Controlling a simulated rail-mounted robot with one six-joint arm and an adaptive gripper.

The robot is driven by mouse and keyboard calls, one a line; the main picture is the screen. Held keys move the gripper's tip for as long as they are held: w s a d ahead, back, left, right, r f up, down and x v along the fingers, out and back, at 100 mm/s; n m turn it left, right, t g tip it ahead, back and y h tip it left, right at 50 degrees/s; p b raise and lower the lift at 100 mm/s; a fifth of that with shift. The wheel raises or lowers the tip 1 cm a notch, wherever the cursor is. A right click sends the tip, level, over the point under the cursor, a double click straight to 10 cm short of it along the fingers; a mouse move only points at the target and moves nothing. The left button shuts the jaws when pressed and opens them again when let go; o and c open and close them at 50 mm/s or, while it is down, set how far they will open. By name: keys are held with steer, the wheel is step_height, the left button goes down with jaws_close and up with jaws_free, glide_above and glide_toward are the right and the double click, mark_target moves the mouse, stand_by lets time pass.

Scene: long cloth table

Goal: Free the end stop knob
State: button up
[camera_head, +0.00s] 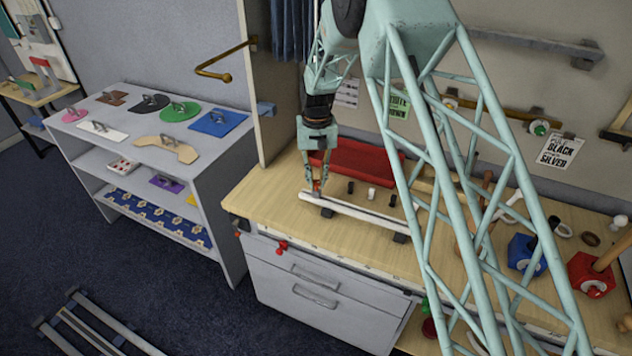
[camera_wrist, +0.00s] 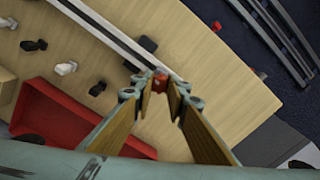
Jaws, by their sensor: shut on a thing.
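A long white rail (camera_head: 352,214) lies on dark supports on the wooden worktop, and it also shows in the wrist view (camera_wrist: 113,37). The small red end stop knob (camera_wrist: 160,82) sits at the rail's near-left end. My gripper (camera_head: 316,187) points down at that end, with its two fingers closed around the knob in the wrist view (camera_wrist: 160,90). The fingers hide part of the knob, so I cannot tell whether it is still seated on the rail.
A red tray (camera_head: 352,160) lies behind the rail, with small black and white knobs (camera_head: 371,194) between them. Blue (camera_head: 526,256) and red (camera_head: 592,274) blocks stand to the right. A shelf with flat coloured shapes (camera_head: 180,112) stands left. The worktop's front-left corner is clear.

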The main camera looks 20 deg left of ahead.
mark_target(317, 181)
steer(key=shift+n, duration=0.3)
steer(key=shift+n+b, duration=0.65)
steer(key=shift+n, duration=1.75)
steer(key=shift+n+b, duration=0.45)
steer(key=shift+n, duration=2.25)
steer(key=shift+n+b, duration=0.4)
steer(key=shift+n, duration=2.3)
steer(key=shift+n+b, duration=0.3)
steer(key=shift+n, duration=2.6)
steer(key=o, duration=1.6)
steer(key=shift+r, duration=0.15)
steer(key=shift+r+p, duration=1.45)
steer(key=shift+r, duration=2.4)
steer(key=shift+r, duration=0.1)
